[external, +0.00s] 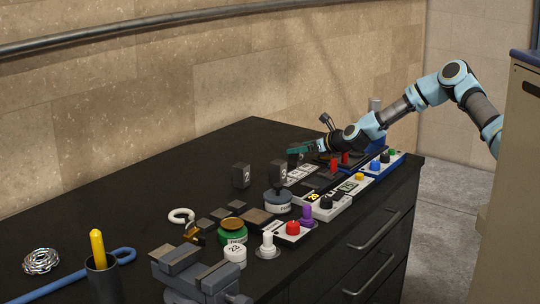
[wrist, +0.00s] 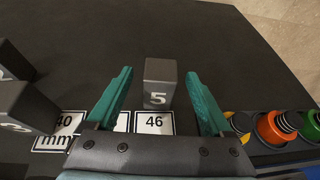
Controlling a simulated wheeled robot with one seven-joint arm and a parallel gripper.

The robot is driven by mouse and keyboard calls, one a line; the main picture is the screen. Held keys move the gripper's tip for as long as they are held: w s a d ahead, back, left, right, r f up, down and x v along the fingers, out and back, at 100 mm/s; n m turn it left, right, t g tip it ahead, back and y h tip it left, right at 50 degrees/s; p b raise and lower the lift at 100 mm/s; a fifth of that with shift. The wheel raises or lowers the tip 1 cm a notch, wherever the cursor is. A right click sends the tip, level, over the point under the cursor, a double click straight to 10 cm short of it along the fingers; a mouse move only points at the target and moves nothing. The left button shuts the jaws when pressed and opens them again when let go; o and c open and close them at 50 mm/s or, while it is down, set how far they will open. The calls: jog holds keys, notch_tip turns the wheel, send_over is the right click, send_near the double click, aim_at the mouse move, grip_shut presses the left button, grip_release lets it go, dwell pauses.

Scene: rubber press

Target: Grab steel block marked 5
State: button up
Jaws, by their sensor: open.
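The steel block marked 5 (wrist: 160,82) is a dark grey upright block with a white 5, seen in the middle of the wrist view. My gripper (wrist: 160,75) has its two teal fingers open, one on each side of the block, with gaps on both sides. In the external view my gripper (external: 306,147) is low over the far part of the bench, by a dark block (external: 294,157) that it partly hides. Whether the fingertips are level with the block's sides I cannot tell.
Other steel blocks, marked 2 (external: 241,176) and 3 (external: 278,171), stand nearby. White number cards, one reading 46 (wrist: 154,123), lie in front of block 5. Orange (wrist: 274,128) and green buttons are at right. The black bench (wrist: 215,40) behind block 5 is clear.

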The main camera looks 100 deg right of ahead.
jog(key=shift+w+d+f, duration=0.15)
jog(key=shift+d+f, duration=0.05)
jog(key=shift+c, duration=0.2)
grip_shut()
dwell(0.4)
dwell(0.6)
jog(key=shift+r, duration=0.2)
